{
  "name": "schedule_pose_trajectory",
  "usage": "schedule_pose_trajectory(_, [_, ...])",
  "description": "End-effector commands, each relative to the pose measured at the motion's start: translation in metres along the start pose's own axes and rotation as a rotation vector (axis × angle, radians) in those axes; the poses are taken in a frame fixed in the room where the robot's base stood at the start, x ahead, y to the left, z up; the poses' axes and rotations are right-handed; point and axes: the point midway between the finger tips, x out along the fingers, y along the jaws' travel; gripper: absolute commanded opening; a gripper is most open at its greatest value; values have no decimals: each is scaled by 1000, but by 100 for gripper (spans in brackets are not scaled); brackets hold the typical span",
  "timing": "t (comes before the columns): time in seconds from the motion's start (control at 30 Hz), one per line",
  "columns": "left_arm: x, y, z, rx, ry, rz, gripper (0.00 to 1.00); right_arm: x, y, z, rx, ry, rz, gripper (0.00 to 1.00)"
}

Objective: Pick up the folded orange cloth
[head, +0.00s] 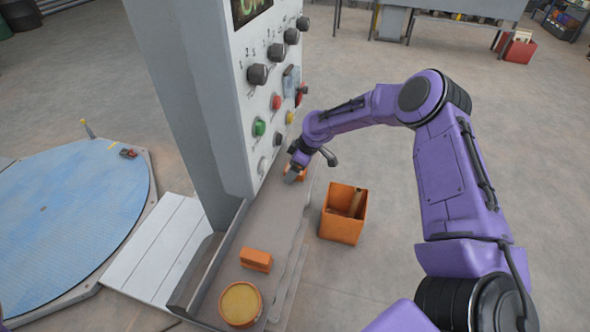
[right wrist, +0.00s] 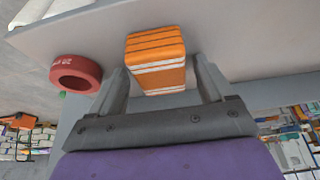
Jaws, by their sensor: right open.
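The folded orange cloth (right wrist: 156,58) shows in the right wrist view as a stack of orange layers with pale stripes. It lies on a grey surface, between and just beyond the fingertips of my right gripper (right wrist: 160,85). The fingers are apart, with a gap visible on each side of the cloth. In the head view my right gripper (head: 292,174) is low at the far end of the grey ledge, beside the control box, and mostly hides a small orange patch there. My left gripper is not in view.
The grey ledge (head: 228,290) also holds an orange block (head: 256,260) and a round orange tin (head: 241,303). An orange bin (head: 341,226) stands right of it. The control box (head: 240,110) rises close to my right gripper. A red ring (right wrist: 76,74) lies near the cloth.

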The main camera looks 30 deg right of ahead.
Motion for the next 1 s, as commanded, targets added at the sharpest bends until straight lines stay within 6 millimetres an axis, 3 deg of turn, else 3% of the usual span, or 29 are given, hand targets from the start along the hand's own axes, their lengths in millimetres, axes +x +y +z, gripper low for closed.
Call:
schedule_pose_trajectory(0.17, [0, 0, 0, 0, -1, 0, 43, 1, 0, 0, -1, 0, -1, 81])
schedule_pose_trajectory(0.33, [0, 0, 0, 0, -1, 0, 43, 1, -1, 0, -2, 0, -2, 26])
schedule_pose_trajectory(0.77, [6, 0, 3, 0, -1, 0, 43, -6, 0, -4, -4, 1, -1, 25])
schedule_pose_trajectory(0.87, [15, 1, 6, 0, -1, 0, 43, -19, 0, -9, -4, 3, 1, 25])
schedule_pose_trajectory(1.0, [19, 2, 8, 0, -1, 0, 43, -55, -9, -6, -2, 5, 0, 25])
